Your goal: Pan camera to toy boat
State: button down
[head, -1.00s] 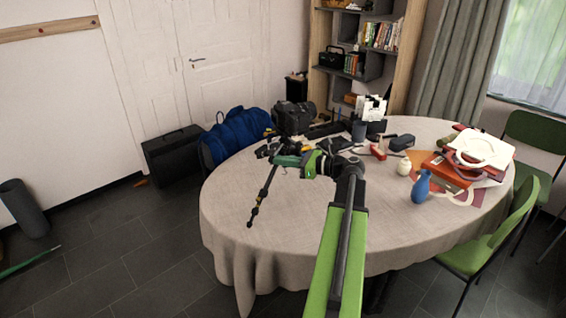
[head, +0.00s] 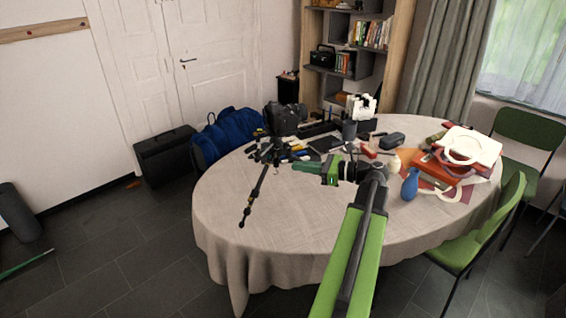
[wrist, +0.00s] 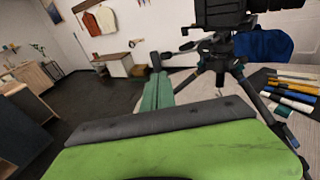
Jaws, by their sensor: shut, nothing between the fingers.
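The black camera (head: 285,118) sits on a small tripod (head: 262,155) at the left part of the table. A dark rod (head: 254,203) with yellowish marks slopes from the tripod over the tablecloth; I cannot tell whether it is a leg or a handle. My gripper (head: 299,168) is shut and empty, pointing left, just right of the tripod in the picture. In the wrist view, the green fingers (wrist: 158,88) show left of the tripod (wrist: 221,62), with the camera (wrist: 226,12) cut off at the top. I cannot make out a toy boat.
The oval table (head: 230,222) holds pens, a blue vase (head: 410,185), a white jar and stacked books (head: 440,165) at the right. A blue bag (head: 225,132) is behind it. Green chairs (head: 480,230) stand at the right.

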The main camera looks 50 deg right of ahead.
jog(key=w+a+f+n+g+y, duration=0.1)
jog(key=w+a+f+n+g, duration=0.3)
jog(key=a, duration=0.5)
jog(key=w+a+f+n+g, duration=0.3)
jog(key=w+a+f+n, duration=0.15)
jog(key=a, duration=0.35)
jog(key=w+a+f+n+g+y, duration=0.1)
jog(key=w+a+f+n+g, duration=0.3)
jog(key=a, duration=0.5)
jog(key=a+f+n+g+h, duration=0.2)
jog(key=a+f+n+h, duration=0.2)
jog(key=a+n, duration=0.5)
jog(key=a+f+n+g+h, duration=0.2)
jog(key=a+f+n+h, duration=0.2)
jog(key=a+n, duration=0.6)
jog(key=s+a, duration=0.1)
jog(key=a, duration=0.3)
